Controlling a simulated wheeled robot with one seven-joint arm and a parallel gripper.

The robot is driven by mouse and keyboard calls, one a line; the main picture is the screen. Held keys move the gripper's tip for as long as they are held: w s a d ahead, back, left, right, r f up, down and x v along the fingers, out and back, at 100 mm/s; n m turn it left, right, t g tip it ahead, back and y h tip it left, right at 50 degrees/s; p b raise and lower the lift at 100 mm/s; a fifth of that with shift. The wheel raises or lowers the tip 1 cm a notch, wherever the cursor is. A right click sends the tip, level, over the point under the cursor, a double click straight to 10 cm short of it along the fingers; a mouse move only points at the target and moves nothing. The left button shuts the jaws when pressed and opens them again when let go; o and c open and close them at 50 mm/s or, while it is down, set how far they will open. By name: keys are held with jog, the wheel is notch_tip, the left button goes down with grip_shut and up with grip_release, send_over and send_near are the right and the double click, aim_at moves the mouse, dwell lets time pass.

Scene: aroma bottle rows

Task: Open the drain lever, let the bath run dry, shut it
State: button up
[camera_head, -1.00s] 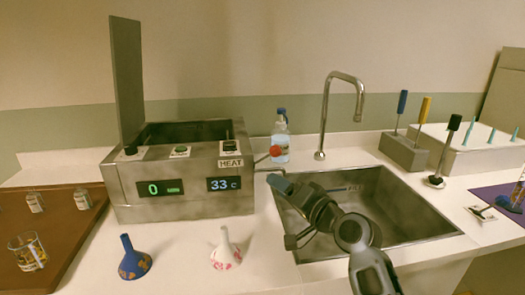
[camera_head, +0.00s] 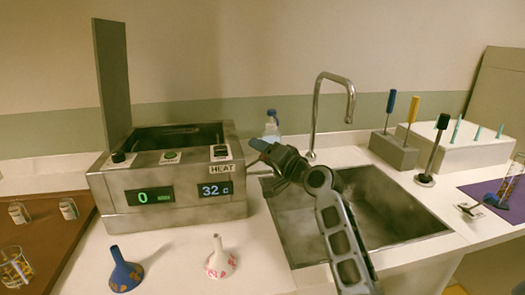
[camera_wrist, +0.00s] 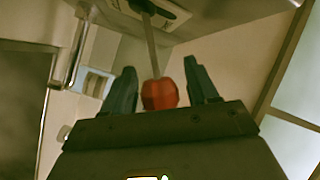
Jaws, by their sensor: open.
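The steel bath (camera_head: 118,202) stands at the left of the counter, its grey lid (camera_head: 113,85) raised. Its displays read 0 and 32 C. The drain lever (camera_wrist: 152,45) is a thin rod ending in a red knob (camera_wrist: 159,94). In the wrist view the knob lies between the two fingers of my gripper (camera_wrist: 158,70), with gaps on both sides. In the head view my gripper (camera_head: 260,146) is beside the bath's right end and hides the knob. Water inside the bath cannot be made out.
The sink (camera_head: 420,225) lies below and right of my gripper, with a curved tap (camera_head: 317,110) behind it. A bottle (camera_head: 271,128) stands behind the gripper. A blue funnel (camera_head: 124,272) and a white funnel (camera_head: 219,262) stand in front of the bath.

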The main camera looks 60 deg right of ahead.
jog(key=shift+w, duration=0.1)
grip_shut()
dwell(0.5)
